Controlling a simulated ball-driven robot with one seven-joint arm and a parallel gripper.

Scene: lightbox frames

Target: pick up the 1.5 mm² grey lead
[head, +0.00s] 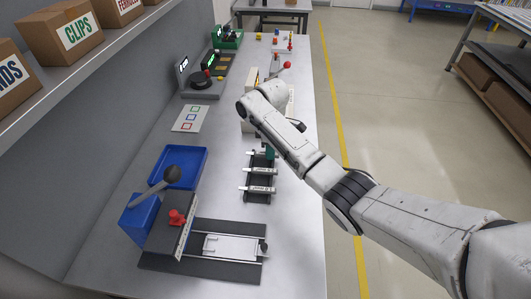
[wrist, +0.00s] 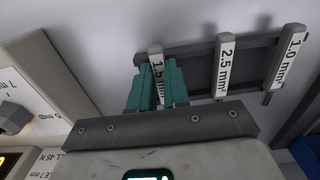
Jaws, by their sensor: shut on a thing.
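The grey lead with the white 1.5 mm² tag (wrist: 156,50) is at the left end of a dark rack (wrist: 194,54) in the wrist view. My gripper (wrist: 162,82) has its teal fingers shut on this lead, one on each side of the tag. The lead is at the rack; I cannot tell whether it is clear of it. In the head view my gripper (head: 270,152) is at the far end of the rack (head: 259,180), mostly hidden by my arm.
The 2.5 mm² lead (wrist: 225,62) and the 1.0 mm² lead (wrist: 285,62) lie beside it in the rack. A pale device with a knob (wrist: 16,118) stands close at left. A blue tray (head: 180,167) and a lever device (head: 172,218) stand on the bench's near left.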

